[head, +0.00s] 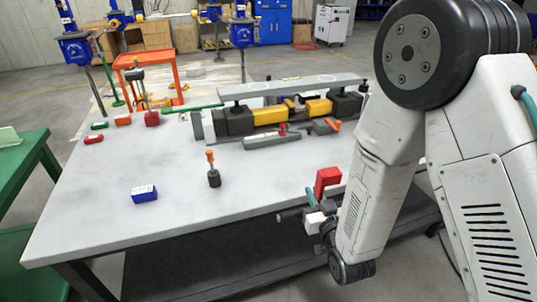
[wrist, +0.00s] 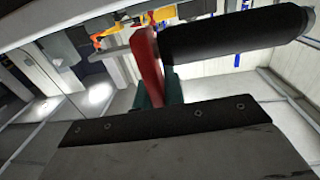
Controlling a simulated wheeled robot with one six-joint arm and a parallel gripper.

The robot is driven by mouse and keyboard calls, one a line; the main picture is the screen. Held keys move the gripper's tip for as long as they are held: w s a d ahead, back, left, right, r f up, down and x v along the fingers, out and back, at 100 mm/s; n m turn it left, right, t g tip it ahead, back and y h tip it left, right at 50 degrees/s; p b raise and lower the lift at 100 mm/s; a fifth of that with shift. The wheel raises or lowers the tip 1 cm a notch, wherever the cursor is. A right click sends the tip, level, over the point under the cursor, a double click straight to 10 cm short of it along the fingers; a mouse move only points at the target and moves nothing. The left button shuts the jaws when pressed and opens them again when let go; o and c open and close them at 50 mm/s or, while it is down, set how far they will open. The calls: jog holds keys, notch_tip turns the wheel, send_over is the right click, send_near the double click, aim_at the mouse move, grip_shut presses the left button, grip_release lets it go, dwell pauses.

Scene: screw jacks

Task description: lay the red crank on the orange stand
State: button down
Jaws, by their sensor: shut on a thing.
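My gripper (head: 316,203) is at the table's front right edge, its teal fingers shut on the red crank (head: 328,179). The crank is a red bar with a black cylindrical handle. In the wrist view, the red bar (wrist: 148,68) rises from the fingers and the handle (wrist: 230,36) extends right. The fingers partly hide the crank. A small orange block (head: 123,120) lies at the table's far left, well away from my gripper. A larger orange frame (head: 163,66) stands behind the table. I cannot tell which is the orange stand.
A dark piece with an orange top (head: 213,172) stands mid-table. A blue block (head: 144,194) lies at front left. Red and green blocks (head: 99,125) lie far left. A long black-and-yellow assembly (head: 268,115) fills the back right. The grey tabletop (head: 100,205) is otherwise mostly clear.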

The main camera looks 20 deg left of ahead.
jog(key=s+a+r+n+g+y, duration=0.1)
jog(key=s+a+r+y, duration=0.1)
jog(key=s+a, duration=0.6)
jog(key=shift+a+r+n+g, duration=0.3)
jog(key=shift+a+r+n, duration=0.15)
jog(key=shift+a, duration=1.05)
jog(key=shift+w+a, duration=0.1)
jog(key=shift+w, duration=0.05)
